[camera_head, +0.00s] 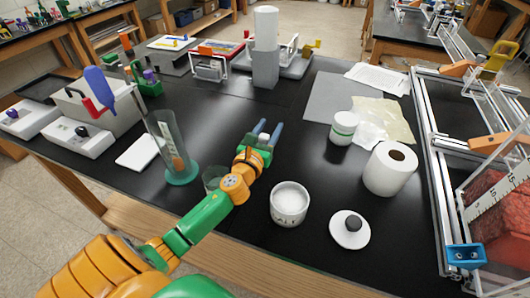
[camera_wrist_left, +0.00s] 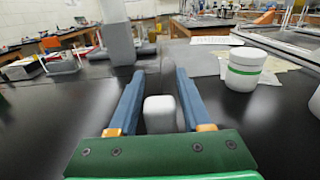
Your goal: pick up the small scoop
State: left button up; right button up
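My left gripper (camera_head: 264,131) is above the black bench near its middle, pointing away from me. Its two blue fingers are apart, as the left wrist view (camera_wrist_left: 158,95) also shows. A small pale block (camera_wrist_left: 160,113) shows between the fingers, with a gap on each side; I cannot tell whether it is an object or part of the gripper. I cannot make out the small scoop for certain. A blue paddle-shaped thing (camera_head: 98,86) stands at the grey box on the left. My right gripper is not in view.
A white jar (camera_head: 289,204), its knobbed lid (camera_head: 350,229), a paper roll (camera_head: 390,169) and a green-banded tub (camera_head: 344,127) stand to the right. A glass cylinder (camera_head: 168,145) stands left of my arm. An extrusion frame (camera_head: 432,165) lines the right side.

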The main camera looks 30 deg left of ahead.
pick_arm(q)
grip_shut()
dwell(1.1)
